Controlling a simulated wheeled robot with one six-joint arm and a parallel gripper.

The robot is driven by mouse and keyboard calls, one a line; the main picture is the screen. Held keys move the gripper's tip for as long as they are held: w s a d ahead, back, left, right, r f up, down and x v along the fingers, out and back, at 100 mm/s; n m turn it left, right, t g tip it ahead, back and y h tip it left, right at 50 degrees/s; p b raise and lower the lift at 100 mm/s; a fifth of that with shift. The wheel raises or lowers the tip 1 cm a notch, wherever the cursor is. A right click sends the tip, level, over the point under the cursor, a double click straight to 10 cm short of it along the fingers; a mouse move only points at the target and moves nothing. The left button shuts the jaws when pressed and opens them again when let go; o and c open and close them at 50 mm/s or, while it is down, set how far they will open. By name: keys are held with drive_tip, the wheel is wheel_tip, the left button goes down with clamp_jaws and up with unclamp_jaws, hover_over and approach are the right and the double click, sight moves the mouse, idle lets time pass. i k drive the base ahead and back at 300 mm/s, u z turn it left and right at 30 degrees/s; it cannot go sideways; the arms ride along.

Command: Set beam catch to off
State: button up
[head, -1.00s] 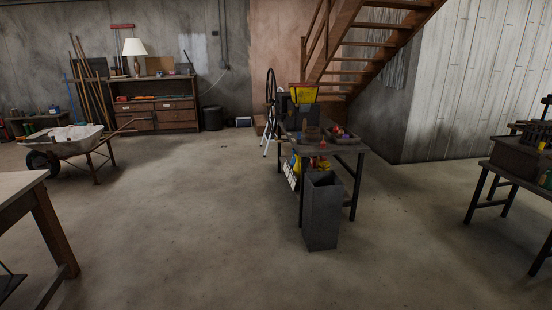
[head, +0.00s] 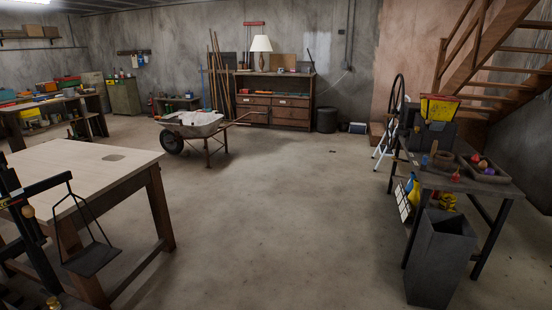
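A dark beam scale (head: 22,205) stands at the lower left edge of the head view, cut off by the frame. Its upright post and part of its beam show, and a dark pan (head: 91,259) hangs from the beam's right end by thin wires. Brass-coloured parts show on and below the post. I cannot make out the beam catch or its setting. My gripper is not in view.
A pale-topped wooden table (head: 85,172) stands behind the scale. A dark workbench (head: 465,181) with a grey bin (head: 440,258) is at the right. A wheelbarrow (head: 193,127) stands farther back. The concrete floor (head: 285,220) between them is clear.

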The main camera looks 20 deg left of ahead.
sight(29, 212)
drive_tip(key=u, duration=1.1)
drive_tip(key=i, duration=0.9)
drive_tip(key=u, duration=0.85)
